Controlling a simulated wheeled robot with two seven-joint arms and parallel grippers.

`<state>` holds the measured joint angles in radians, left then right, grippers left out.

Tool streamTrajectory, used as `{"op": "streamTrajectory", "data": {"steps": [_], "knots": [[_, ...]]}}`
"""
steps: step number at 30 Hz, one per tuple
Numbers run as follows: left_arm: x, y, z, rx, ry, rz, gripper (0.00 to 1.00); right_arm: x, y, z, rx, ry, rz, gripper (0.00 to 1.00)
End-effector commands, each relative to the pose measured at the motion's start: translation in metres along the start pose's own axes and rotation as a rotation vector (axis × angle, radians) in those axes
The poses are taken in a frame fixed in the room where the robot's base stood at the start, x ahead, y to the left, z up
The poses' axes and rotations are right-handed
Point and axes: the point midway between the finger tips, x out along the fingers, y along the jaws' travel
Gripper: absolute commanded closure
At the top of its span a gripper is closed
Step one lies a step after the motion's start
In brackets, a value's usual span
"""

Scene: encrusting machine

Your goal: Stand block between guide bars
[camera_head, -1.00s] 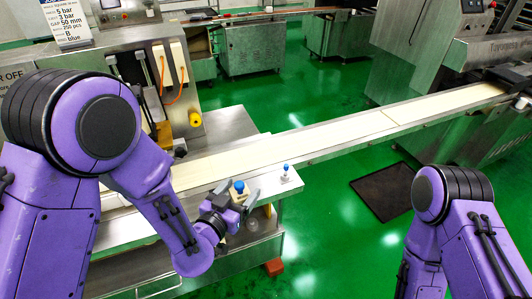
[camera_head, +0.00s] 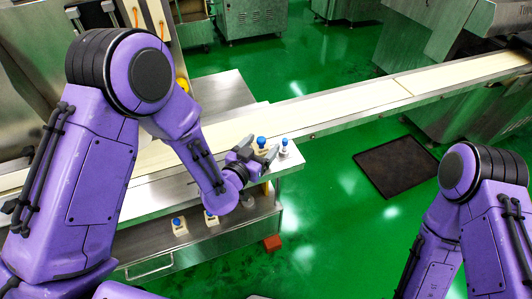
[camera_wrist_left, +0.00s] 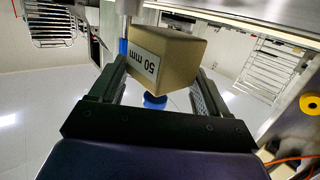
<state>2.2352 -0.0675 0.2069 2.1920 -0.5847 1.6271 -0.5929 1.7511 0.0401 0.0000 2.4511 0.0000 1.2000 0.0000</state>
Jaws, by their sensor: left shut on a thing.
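A tan block (camera_wrist_left: 165,58) with a "50 mm" label and a blue knob fills the space between the fingers of my left gripper (camera_wrist_left: 155,92) in the left wrist view. The label reads upside down there. In the head view my left gripper (camera_head: 258,152) is shut on this block (camera_head: 262,151), at the right end of the steel table by the conveyor. A small pale post with a blue top (camera_head: 284,150) stands just right of it. I cannot clearly pick out the guide bars. My right gripper is out of view.
Two cream blocks with blue knobs, one left (camera_head: 180,228) and one right (camera_head: 211,219), sit on the lower shelf. The long conveyor (camera_head: 350,107) runs to the machine at upper right. A dark mat (camera_head: 397,167) lies on the open green floor (camera_head: 345,235).

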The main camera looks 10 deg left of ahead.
Motion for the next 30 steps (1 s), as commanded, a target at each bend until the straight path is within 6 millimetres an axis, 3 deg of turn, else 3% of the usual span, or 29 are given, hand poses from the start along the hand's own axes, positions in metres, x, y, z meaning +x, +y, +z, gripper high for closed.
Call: {"op": "streamTrajectory", "data": {"steps": [1,2,4,5,13,14,16,25,30], "knots": [[0.002,-0.002,0.022,-0.001,-0.003,-0.004,0.62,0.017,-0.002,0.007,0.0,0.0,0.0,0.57],[0.002,-0.003,0.025,-0.001,-0.003,-0.006,0.62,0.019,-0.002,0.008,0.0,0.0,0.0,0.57],[0.001,-0.004,0.024,-0.001,-0.001,-0.008,0.62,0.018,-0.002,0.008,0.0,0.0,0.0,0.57],[0.001,-0.004,0.022,-0.001,-0.001,-0.008,0.68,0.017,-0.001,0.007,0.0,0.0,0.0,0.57],[0.001,-0.003,0.025,-0.001,-0.002,-0.007,0.68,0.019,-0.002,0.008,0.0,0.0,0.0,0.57],[0.001,-0.003,0.025,-0.001,-0.002,-0.006,0.21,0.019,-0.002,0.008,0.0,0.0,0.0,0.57],[0.001,-0.003,0.024,-0.001,-0.002,-0.006,0.0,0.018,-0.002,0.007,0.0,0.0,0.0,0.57],[0.0,-0.003,0.017,-0.001,-0.001,-0.006,0.0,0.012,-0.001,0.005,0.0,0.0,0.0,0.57],[-0.036,-0.002,0.023,0.0,-0.004,-0.004,0.0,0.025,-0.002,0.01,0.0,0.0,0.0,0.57]]}}
